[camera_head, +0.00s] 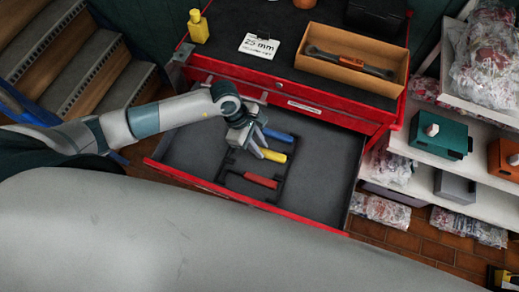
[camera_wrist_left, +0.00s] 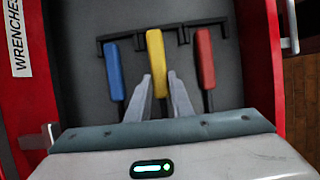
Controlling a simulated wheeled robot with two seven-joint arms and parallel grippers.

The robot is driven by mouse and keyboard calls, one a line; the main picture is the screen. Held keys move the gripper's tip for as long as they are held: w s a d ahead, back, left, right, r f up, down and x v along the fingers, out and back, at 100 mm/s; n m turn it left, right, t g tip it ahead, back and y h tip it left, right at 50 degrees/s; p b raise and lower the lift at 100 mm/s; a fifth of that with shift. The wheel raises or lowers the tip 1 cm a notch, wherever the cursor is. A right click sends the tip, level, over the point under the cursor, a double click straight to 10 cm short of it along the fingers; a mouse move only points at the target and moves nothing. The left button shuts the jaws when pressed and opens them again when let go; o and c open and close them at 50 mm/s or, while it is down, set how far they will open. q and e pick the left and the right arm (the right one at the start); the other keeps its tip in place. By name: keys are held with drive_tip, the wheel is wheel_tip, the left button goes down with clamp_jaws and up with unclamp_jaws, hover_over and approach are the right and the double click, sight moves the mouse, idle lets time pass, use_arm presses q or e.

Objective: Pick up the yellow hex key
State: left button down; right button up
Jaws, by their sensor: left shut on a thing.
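The yellow hex key (camera_head: 275,156) is in the open drawer, between the blue hex key (camera_head: 279,136) and the red hex key (camera_head: 261,181). In the left wrist view the yellow handle (camera_wrist_left: 155,48) points up the picture, flanked by the blue handle (camera_wrist_left: 112,70) and the red handle (camera_wrist_left: 204,60). My left gripper (camera_head: 262,150) reaches down into the drawer. Its fingers (camera_wrist_left: 160,78) are shut on the yellow hex key near the lower end of its handle. The key's shank is mostly hidden by the gripper. My right gripper is out of view.
A black rack (camera_head: 234,186) lies around the keys in the red drawer (camera_head: 320,224). The cabinet top holds a wooden tray (camera_head: 316,69) with a wrench, a yellow bottle (camera_head: 198,27) and a 25 mm card (camera_head: 259,46). Shelves (camera_head: 480,180) stand at right. The drawer floor is mostly clear.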

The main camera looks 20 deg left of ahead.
use_arm(q)
drive_tip(key=shift+r+b, duration=0.4)
drive_tip(key=shift+r, duration=0.2)
drive_tip(key=s+d+r+b, duration=0.4)
drive_tip(key=d+r, duration=0.3)
drive_tip(key=d, duration=0.4)
drive_tip(key=shift+a+r, duration=0.1)
